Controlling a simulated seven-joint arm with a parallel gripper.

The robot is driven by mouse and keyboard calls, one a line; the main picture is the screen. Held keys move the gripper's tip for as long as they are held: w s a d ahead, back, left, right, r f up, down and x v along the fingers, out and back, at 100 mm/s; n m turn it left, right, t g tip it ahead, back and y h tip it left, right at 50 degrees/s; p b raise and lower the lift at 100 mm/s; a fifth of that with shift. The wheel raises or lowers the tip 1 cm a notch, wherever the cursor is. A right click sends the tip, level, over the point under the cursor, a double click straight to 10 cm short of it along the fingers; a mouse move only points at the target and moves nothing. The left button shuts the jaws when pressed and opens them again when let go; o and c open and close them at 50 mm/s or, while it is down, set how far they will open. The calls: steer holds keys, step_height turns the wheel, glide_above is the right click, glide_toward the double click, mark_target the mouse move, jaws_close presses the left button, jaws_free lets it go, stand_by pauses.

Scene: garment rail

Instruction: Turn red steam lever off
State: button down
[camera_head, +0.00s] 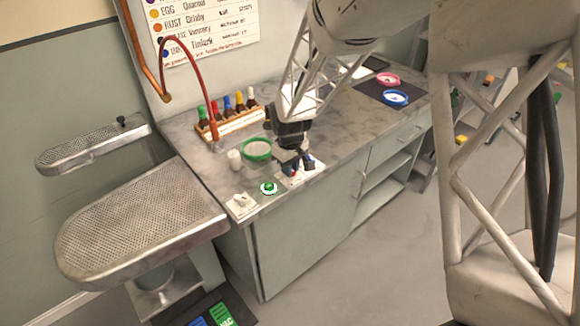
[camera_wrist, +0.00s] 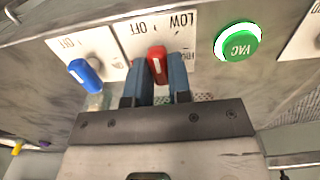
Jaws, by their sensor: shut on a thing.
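The red steam lever (camera_wrist: 157,62) stands on a white plate (camera_wrist: 181,30) marked OFF, LOW and a partly hidden third word. My gripper (camera_wrist: 166,72) is shut on the red lever, one finger on each side of it. The fingers hide most of the plate there, and the lever's exact setting is hard to tell.
A blue lever (camera_wrist: 86,75) is close beside the red one. A green VAC button (camera_wrist: 238,41) is on the other side. A green-rimmed bowl (camera_head: 257,149), a bottle rack (camera_head: 232,119) and a perforated pressing board (camera_head: 140,220) are nearby.

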steer(key=c, duration=1)
jaws_free()
steer(key=shift+c, duration=0.2)
steer(key=shift+r, duration=0.1)
steer(key=shift+r, duration=3.85)
